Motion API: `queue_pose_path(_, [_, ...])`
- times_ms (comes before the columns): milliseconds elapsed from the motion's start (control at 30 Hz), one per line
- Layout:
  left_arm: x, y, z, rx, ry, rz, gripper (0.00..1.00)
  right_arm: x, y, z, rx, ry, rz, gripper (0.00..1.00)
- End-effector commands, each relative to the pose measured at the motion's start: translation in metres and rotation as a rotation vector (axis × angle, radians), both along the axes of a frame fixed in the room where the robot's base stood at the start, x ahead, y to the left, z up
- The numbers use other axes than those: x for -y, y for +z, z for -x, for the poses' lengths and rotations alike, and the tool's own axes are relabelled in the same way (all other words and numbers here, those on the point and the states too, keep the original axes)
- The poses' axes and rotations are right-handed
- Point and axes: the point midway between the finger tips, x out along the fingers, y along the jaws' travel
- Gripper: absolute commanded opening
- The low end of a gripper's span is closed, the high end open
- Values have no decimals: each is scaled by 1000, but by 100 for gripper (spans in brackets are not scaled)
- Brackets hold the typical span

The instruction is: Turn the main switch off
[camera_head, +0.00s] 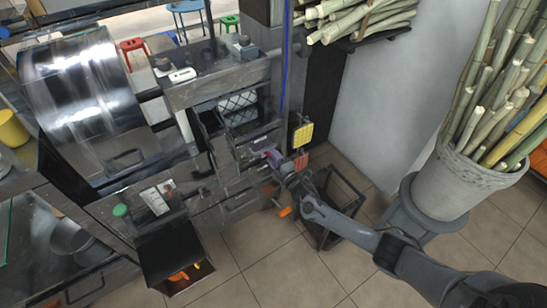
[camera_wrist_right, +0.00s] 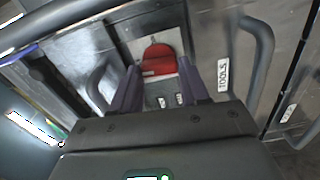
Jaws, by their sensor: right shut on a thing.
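The main switch (camera_wrist_right: 159,60) shows in the right wrist view as a red, round-topped piece on a pale plate with small labels below it. My right gripper (camera_wrist_right: 160,72) has its two purple fingers on either side of the red switch and is shut on it. In the head view my right gripper (camera_head: 271,157) is at the front of the metal cabinet, and its fingers and wrist hide the switch there. My left gripper is not in view.
Metal handles stand out on both sides of the switch, with a "TOOLS" label (camera_wrist_right: 222,75) on the right. In the head view a yellow panel (camera_head: 303,136) is close to my wrist. A bucket of sugarcane (camera_head: 468,185) stands on a grey stool at the right.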

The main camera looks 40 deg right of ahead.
Motion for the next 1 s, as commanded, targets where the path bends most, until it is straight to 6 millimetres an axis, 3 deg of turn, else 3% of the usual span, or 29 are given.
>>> queue_pose_path(300, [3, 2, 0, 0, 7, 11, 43, 0, 0, 0, -9, 0, 97, 14])
queue_pose_path(767, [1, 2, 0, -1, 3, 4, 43, 0, 0, 0, -10, 0, 111, 14])
queue_pose_path(800, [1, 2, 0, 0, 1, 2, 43, 0, 0, 0, -10, 0, 111, 48])
queue_pose_path(933, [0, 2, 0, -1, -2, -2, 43, 0, 0, 0, -11, 0, 109, 68])
queue_pose_path(1000, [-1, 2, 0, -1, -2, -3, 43, 0, 0, 0, -11, 0, 109, 70])
